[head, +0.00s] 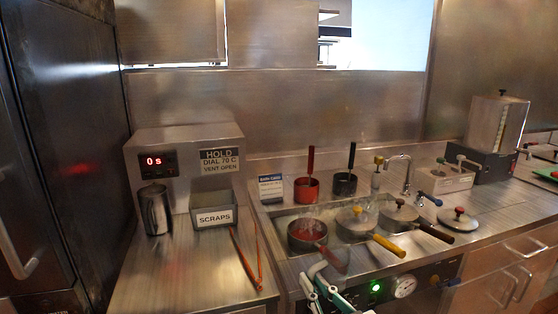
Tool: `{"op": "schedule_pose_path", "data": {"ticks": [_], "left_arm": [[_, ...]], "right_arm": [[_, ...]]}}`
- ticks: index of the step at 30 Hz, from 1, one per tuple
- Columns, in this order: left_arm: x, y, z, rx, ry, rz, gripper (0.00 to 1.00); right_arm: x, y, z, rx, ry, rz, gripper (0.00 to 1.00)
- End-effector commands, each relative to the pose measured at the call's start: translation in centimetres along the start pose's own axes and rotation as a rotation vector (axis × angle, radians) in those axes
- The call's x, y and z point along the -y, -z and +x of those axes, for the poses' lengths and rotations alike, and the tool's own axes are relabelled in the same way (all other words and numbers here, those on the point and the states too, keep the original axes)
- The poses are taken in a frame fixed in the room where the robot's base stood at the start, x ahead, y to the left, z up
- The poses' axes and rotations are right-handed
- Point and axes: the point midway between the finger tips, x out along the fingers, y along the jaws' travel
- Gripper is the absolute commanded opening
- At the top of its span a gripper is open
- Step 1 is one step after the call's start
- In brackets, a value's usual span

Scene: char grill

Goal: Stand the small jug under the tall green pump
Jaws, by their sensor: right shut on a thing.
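A small metal jug (156,210) stands upright on the left counter, under the red display of the steel unit. A slim pump with a greenish top (377,172) stands behind the sunken pans. I take it for the tall green pump; nothing clear stands under it. My right gripper (322,278) is low in the middle, at the red handle (336,260) of the open steaming pan (306,232). It appears shut on that handle; the exact contact is hard to see. My left gripper is out of view.
A SCRAPS bin (213,216) stands right of the jug, with red tongs (244,258) in front. Two lidded pans (356,222) (398,213) have handles jutting forward. A loose lid (458,219) lies right, near the tap (403,170). Red and black pots (306,190) (344,183) stand behind.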

Motion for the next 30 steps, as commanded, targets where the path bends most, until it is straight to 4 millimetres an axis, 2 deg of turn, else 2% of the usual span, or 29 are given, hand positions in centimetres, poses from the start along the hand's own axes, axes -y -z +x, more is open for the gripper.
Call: {"op": "schedule_pose_path", "data": {"ticks": [1,9,18,19,30], "left_arm": [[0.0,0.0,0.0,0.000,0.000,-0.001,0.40],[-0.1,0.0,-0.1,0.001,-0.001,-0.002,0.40],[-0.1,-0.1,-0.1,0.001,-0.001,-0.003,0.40],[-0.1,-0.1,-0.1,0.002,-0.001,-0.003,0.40],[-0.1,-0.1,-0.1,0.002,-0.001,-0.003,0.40]], "right_arm": [[-1.3,-1.0,-1.1,0.007,-0.035,0.004,0.00],[-8.6,-4.9,-6.3,0.007,-0.222,0.004,0.00],[-14.8,-8.2,-10.6,0.004,-0.382,0.002,0.00],[-15.2,-8.5,-11.0,0.003,-0.393,0.002,0.00],[-14.8,-8.1,-10.6,-0.002,-0.381,0.002,0.00]]}}
